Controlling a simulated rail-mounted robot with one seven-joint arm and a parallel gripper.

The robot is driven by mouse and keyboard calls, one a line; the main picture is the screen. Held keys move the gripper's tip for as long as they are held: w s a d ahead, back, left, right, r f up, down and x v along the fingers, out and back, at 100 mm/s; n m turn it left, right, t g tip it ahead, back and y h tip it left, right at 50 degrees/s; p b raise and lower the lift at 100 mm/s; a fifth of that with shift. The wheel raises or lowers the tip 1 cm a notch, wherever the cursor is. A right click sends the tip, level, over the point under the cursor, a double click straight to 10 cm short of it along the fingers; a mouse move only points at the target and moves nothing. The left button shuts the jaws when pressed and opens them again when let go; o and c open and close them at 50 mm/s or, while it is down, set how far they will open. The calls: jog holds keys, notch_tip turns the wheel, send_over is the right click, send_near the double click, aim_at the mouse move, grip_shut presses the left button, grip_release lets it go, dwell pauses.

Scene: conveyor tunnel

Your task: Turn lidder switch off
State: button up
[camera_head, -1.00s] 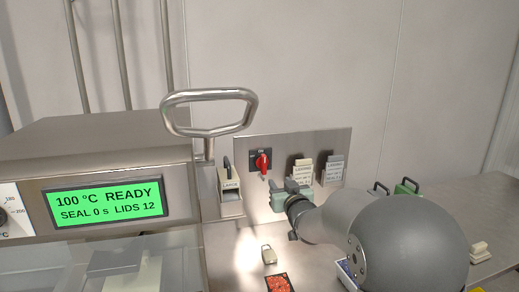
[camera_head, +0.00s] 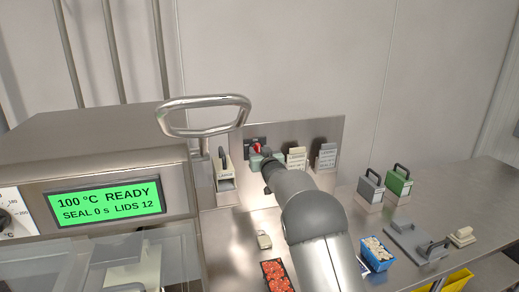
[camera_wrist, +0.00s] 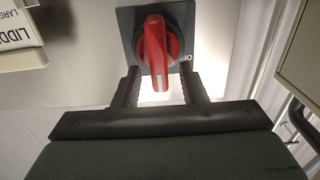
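The lidder switch is a red rotary knob (camera_wrist: 158,52) on a dark square plate (camera_wrist: 127,18) with an "OFF" mark at its lower right in the wrist view. The knob's handle points down toward my gripper (camera_wrist: 160,88). My gripper's two fingers are apart, one on each side of the knob's lower end, with visible gaps. In the head view the red knob (camera_head: 257,148) shows just above my gripper (camera_head: 262,158), which hides the lower part of the switch.
A steel panel (camera_head: 325,128) carries the switch and labelled holders (camera_head: 297,158). The lidder (camera_head: 110,135) with its looped handle (camera_head: 205,101) stands left.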

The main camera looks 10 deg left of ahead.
jog(key=shift+w+a, duration=0.1)
jog(key=shift+w, duration=0.1)
grip_shut()
